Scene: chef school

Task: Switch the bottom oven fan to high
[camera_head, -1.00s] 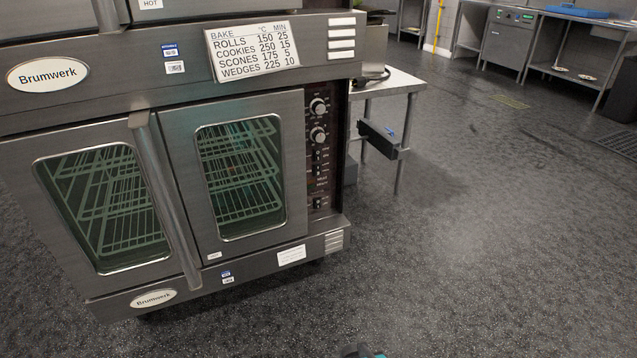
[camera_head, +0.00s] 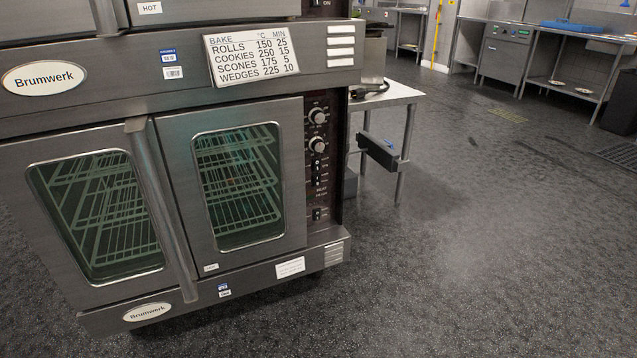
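The bottom oven (camera_head: 222,262) stands at the left, its two glass doors closed, with wire racks showing inside. Its dark control panel (camera_head: 320,222) runs down the right side of the right door. The panel has two round knobs, an upper knob (camera_head: 318,116) and a lower knob (camera_head: 317,145). Below them are several small rocker switches (camera_head: 317,172) and one lower switch (camera_head: 316,214). The switch labels and positions are too small to read, so I cannot tell which is the fan switch. My gripper is not in view.
A bake chart (camera_head: 251,58) is on the oven above the doors. A metal side table (camera_head: 395,96) with a dark box-like thing (camera_head: 382,151) on its side stands right of the oven. The speckled floor (camera_head: 470,260) in front and right is clear.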

